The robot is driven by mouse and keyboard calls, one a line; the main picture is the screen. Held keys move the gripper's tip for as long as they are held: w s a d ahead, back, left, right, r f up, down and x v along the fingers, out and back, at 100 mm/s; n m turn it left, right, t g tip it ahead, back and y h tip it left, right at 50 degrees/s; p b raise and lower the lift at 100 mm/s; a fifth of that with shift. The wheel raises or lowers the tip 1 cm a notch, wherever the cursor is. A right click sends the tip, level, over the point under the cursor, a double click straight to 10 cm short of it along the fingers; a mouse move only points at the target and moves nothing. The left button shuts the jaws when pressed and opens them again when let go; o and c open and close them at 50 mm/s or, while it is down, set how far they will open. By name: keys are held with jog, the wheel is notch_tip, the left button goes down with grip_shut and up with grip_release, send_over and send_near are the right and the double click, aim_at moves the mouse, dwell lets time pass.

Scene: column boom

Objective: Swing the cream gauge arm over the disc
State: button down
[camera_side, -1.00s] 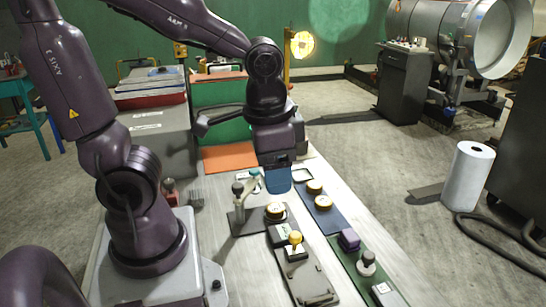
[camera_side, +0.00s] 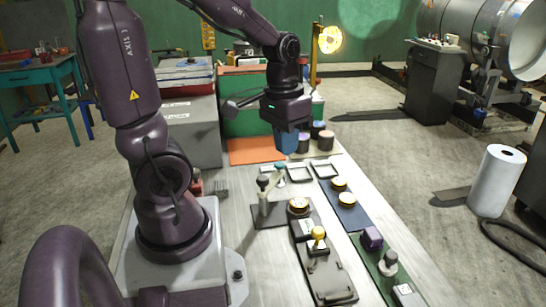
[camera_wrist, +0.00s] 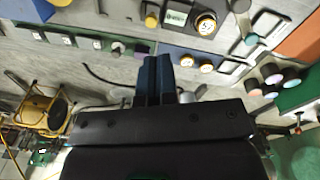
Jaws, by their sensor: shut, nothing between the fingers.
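The cream gauge arm (camera_side: 271,177) stands on a dark base plate (camera_side: 268,215) in the side view. It has a dark knob on its post and a teal tip (camera_side: 279,168) pointing to the back. The pale disc with a gold rim (camera_side: 299,206) sits on the same plate to the front right, and the arm is not over it. In the wrist view the disc (camera_wrist: 206,23) and the teal tip (camera_wrist: 252,38) lie apart near the top. My gripper (camera_side: 286,152) is shut and empty, above and behind the arm. Its blue fingers (camera_wrist: 157,78) are together in the wrist view.
A yellow-knobbed lever (camera_side: 318,238) on a grey box stands in front of the disc. A blue strip (camera_side: 352,215) with two gold-rimmed discs lies to the right. Several dark cylinders (camera_side: 325,140) stand at the back, near an orange mat (camera_side: 256,150).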

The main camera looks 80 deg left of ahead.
jog(key=s+a+f+t, duration=0.1)
jog(key=s+a+f, duration=0.25)
jog(key=a, duration=0.65)
jog(key=s+a+f+t, duration=0.15)
jog(key=s+a, duration=0.25)
jog(key=a, duration=0.5)
jog(key=m, duration=0.7)
send_near(271, 177)
notch_tip(271, 177, down, 5)
jog(key=s+a, duration=0.2)
jog(key=a, duration=0.1)
jog(key=shift+w+d, duration=0.2)
jog(key=shift+w, duration=0.85)
jog(key=shift+w+d, duration=0.2)
jog(key=shift+w, duration=0.9)
